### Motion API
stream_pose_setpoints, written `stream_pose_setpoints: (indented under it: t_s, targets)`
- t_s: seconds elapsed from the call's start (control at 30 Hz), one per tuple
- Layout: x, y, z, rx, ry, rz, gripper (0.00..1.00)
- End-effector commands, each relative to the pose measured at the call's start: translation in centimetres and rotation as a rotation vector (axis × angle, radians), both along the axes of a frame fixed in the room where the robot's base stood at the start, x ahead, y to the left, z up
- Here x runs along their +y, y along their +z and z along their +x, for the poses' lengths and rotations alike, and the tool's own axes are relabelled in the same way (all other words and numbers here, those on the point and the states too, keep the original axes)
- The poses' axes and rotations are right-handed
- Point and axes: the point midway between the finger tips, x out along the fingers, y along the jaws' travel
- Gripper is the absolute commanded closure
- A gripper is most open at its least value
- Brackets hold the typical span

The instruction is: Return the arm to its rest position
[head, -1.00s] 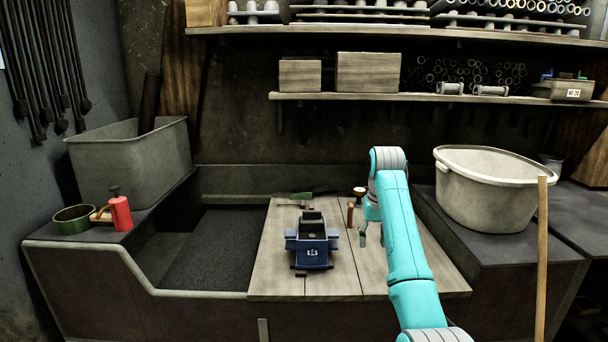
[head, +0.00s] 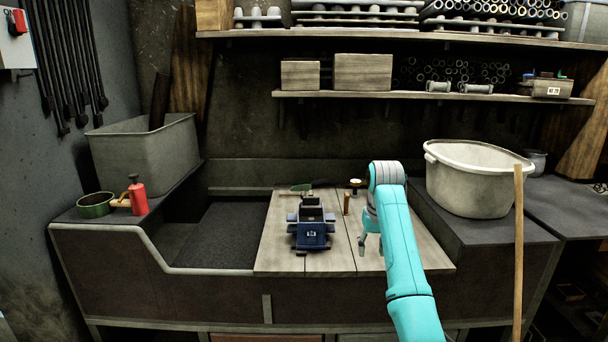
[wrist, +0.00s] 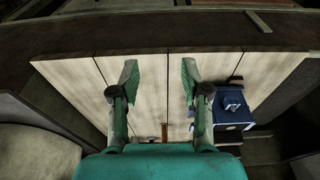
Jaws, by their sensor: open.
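My gripper (head: 372,244) hangs from my teal arm over the right part of the wooden board (head: 276,262) in the head view. In the wrist view my gripper (wrist: 160,85) points at the bare planks with its two fingers spread and nothing between them. A blue moulding box (head: 311,233) stands on the board to the left of my gripper, apart from it. The blue box also shows in the wrist view (wrist: 230,105), right of the fingers.
A wooden peg (head: 346,203) and a green-handled tool (head: 297,189) are on the board. A grey tub (head: 470,185) stands right of my arm, with a wooden pole (head: 518,250) before it. A shelf (head: 430,97) runs behind.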

Motion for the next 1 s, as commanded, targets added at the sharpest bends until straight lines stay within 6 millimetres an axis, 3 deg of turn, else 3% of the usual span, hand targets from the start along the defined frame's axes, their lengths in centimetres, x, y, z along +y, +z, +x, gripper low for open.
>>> stream_pose_setpoints:
  t_s: [0.37,0.53,0.77,1.0]
  targets:
    - [0.0,-8.1,-0.6,-0.06,0.0,0.0,0.53]
    - [0.0,-14.3,-1.9,-0.112,0.0,0.0,0.53]
    - [0.0,-23.7,-5.5,-0.207,0.0,0.0,0.53]
    - [0.0,-31.7,-10.9,-0.307,0.0,0.0,0.53]
